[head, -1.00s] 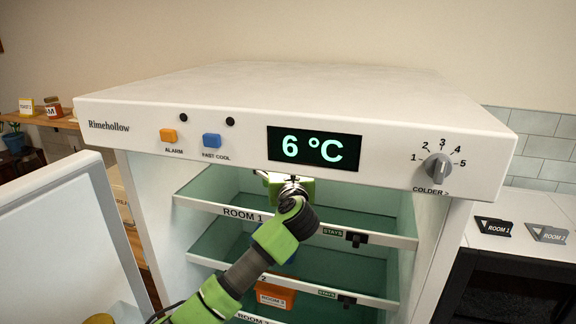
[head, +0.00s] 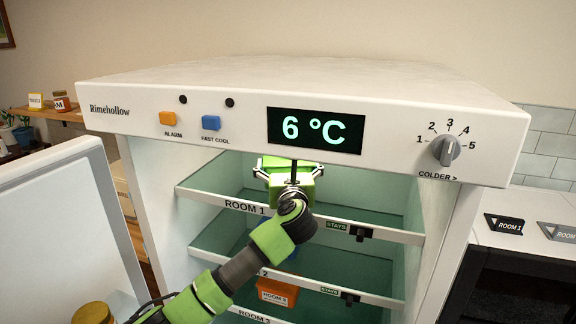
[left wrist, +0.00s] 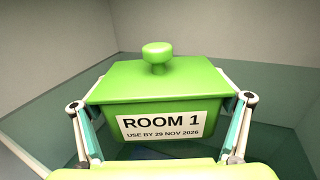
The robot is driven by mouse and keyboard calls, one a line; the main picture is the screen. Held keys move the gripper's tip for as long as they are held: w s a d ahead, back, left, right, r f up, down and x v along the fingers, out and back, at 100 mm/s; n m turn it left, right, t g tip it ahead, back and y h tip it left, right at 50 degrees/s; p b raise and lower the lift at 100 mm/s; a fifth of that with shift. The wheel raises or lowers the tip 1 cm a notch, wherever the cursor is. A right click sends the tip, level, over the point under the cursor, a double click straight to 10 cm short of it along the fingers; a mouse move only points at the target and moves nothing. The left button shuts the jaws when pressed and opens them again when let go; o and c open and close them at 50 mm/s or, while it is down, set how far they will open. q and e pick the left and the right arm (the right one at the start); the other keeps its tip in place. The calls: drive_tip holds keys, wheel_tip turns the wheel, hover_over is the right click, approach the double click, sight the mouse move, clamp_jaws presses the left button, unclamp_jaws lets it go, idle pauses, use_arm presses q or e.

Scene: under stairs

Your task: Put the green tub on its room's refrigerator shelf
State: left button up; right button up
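The green tub (left wrist: 160,82) shows in the left wrist view, upright, with a knobbed lid and a "ROOM 1" label. It is inside the refrigerator (head: 200,80), at the top shelf marked ROOM 1 (head: 205,198). My left gripper (left wrist: 162,118) has its fingers spread on either side of the tub, with narrow gaps showing beside its tapered body. Whether the tub's base touches the shelf is hidden. My right gripper is not in view.
An orange tub (head: 277,292) sits on a lower shelf, with something blue partly hidden behind my arm. The refrigerator door (head: 55,215) stands open at left. Black STAYS clips (head: 360,233) sit on the shelf edges. The ROOM 1 shelf is clear to the right.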

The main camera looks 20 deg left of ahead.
use_arm(q)
drive_tip(key=shift+d+r, duration=0.1)
drive_tip(key=shift+d, duration=0.05)
drive_tip(key=shift+r, duration=0.1)
drive_tip(key=shift+s+d, duration=0.1)
drive_tip(key=shift+s, duration=0.1)
drive_tip(key=b+v, duration=0.4)
drive_tip(key=v, duration=0.6)
drive_tip(key=shift+s, duration=0.35)
drive_tip(key=shift+s+d, duration=0.15)
drive_tip(key=shift+s, duration=0.25)
